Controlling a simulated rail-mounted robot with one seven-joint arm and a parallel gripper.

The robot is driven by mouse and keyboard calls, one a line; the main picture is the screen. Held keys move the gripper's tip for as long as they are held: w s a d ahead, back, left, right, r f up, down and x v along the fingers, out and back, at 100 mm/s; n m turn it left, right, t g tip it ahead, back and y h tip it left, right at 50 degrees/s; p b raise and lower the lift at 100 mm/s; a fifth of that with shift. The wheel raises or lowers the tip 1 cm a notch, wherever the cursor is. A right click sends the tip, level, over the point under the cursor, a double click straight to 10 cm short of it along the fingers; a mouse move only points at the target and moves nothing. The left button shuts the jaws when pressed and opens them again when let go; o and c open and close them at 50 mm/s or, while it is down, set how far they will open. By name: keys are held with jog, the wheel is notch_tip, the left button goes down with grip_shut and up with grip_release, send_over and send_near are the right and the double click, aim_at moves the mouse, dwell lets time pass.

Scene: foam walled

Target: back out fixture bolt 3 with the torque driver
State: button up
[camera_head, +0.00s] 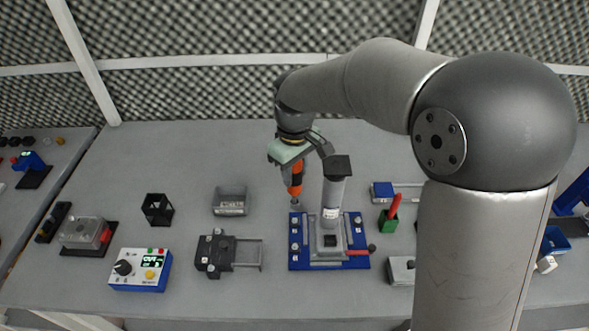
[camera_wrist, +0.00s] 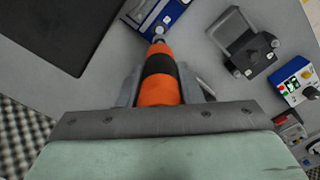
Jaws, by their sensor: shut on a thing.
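My gripper (camera_head: 294,168) is shut on the orange and black torque driver (camera_head: 296,188). In the wrist view the driver (camera_wrist: 158,78) points away from my gripper (camera_wrist: 160,92), toward the blue fixture. The blue fixture plate (camera_head: 307,265) lies on the bench, with bolts at its corners and a grey column (camera_head: 334,196) with a black top standing on it. The driver's tip is close to the far left corner bolt (camera_head: 295,219); I cannot tell whether they touch. The bolt numbers are too small to read. In the wrist view the fixture (camera_wrist: 178,8) is partly cut off.
A grey bin (camera_head: 230,201), a black clamp-like fixture (camera_head: 215,254), a black hexagonal holder (camera_head: 157,209) and a blue-white control box (camera_head: 140,270) stand to the left. A green block with a red handle (camera_head: 388,219) is to the right. The bench behind the bins is clear.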

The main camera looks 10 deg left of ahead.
aim_at(295, 188)
jog(key=shift+f+b, duration=1.9)
jog(key=shift+f, duration=0.95)
jog(key=shift+f+b, duration=0.35)
jog(key=shift+f, duration=0.3)
jog(key=shift+r+p, duration=0.4)
jog(key=shift+r, duration=0.2)
dwell(0.6)
